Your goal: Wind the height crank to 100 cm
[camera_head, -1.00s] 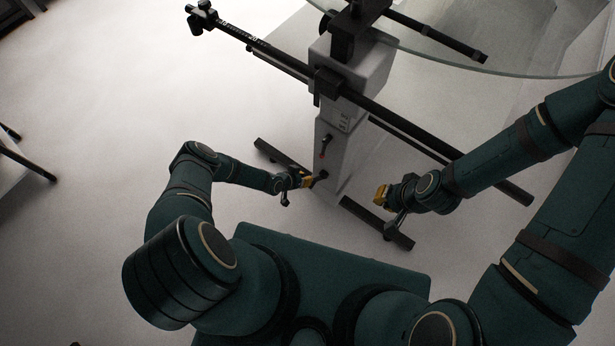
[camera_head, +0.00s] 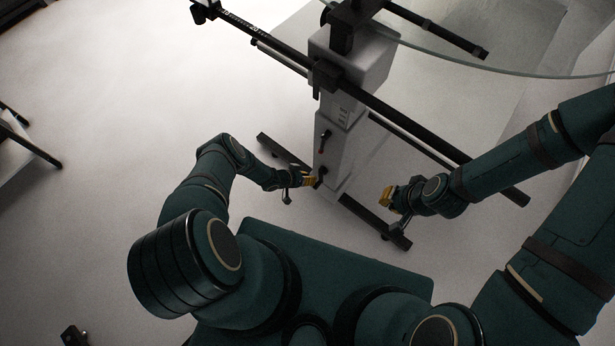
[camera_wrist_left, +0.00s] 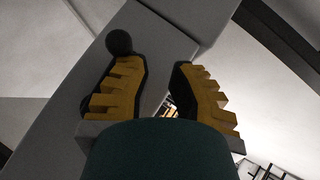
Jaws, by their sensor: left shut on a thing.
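The grey column (camera_head: 336,125) of the stand rises in the middle of the head view. A small black crank (camera_head: 322,171) sits low on its front face. My left gripper (camera_head: 311,181), with yellow fingers, is at this crank and shut on its handle; the grip itself is mostly hidden. In the left wrist view its ribbed fingers (camera_wrist_left: 160,95) stand on both sides of a dark part, close to the grey column, and a round black knob (camera_wrist_left: 119,41) shows beyond the left finger. My right gripper (camera_head: 387,197) is right of the column, apart from it; its finger gap is unclear.
A black and red lever (camera_head: 324,142) is higher on the column. A long black rail (camera_head: 400,122) crosses the column top, below a glass disc (camera_head: 520,73). Black feet (camera_head: 375,222) spread on the floor. Open floor lies left; a table leg (camera_head: 35,150) stands at the far left.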

